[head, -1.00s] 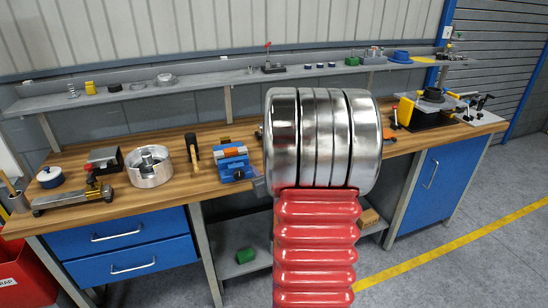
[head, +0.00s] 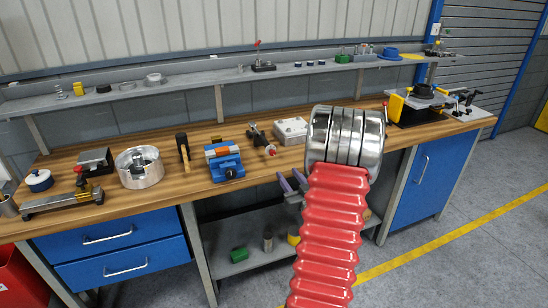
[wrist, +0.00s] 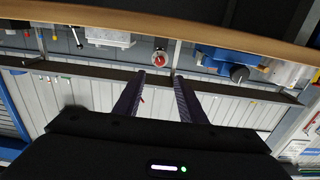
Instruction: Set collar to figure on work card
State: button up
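My gripper (head: 291,181) shows beside my red arm, in front of the bench's front edge. In the wrist view its two dark purple fingers (wrist: 160,79) are apart with nothing between them. A dark tool with a metal shaft and red end (head: 262,138) lies on the bench beyond the gripper. In the wrist view a round red-centred end (wrist: 160,58) shows just beyond the fingertips, apart from them. I cannot tell which part is the collar, and I cannot make out a work card or any figure.
A blue vise (head: 226,163) and a grey box (head: 290,131) stand on the wooden bench (head: 205,190). A metal drum (head: 139,170) is farther left. A black-and-yellow fixture (head: 420,104) stands at the right end. A shelf (head: 190,82) runs behind. My arm hides part of the bench.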

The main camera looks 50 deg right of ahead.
aim_at(273, 154)
jog(key=x, duration=1.3)
jog(key=shift+w+d, duration=0.15)
jog(key=shift+w, duration=0.15)
grip_shut()
